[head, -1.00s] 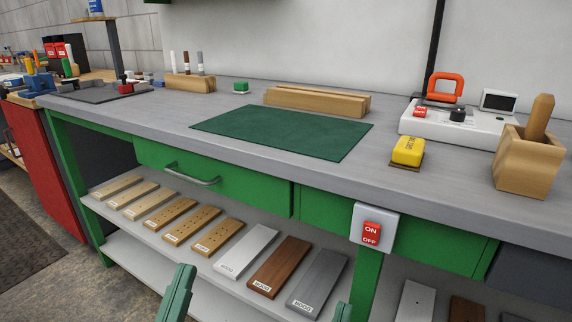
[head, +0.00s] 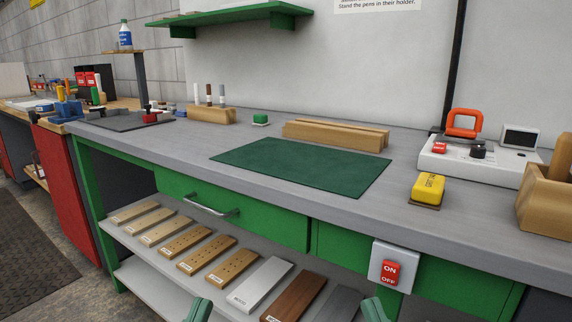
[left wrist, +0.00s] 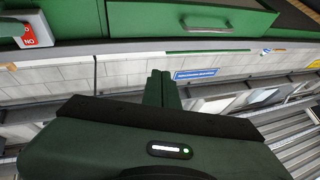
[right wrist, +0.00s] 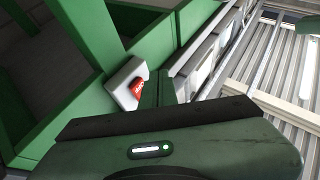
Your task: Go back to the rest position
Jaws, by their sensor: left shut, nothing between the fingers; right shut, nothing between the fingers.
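My left gripper (head: 198,309) shows at the bottom edge of the head view, in front of the lower shelf. It is shut and empty, and its closed fingers show in the left wrist view (left wrist: 160,90). My right gripper (head: 375,309) is at the bottom edge further right, below the switch box. It is shut and empty, and its fingers also show in the right wrist view (right wrist: 152,92). Both grippers are apart from the bench and hold no board. Most of both arms is out of the head view.
The workbench (head: 120,143) carries a green mat (head: 300,168), a yellow block (head: 427,188) and a wooden holder (head: 545,200). Several boards (head: 205,253) lie on the shelf under the green drawer (head: 235,210). An ON/OFF switch (head: 390,271) sits on the bench front. Open floor is at left.

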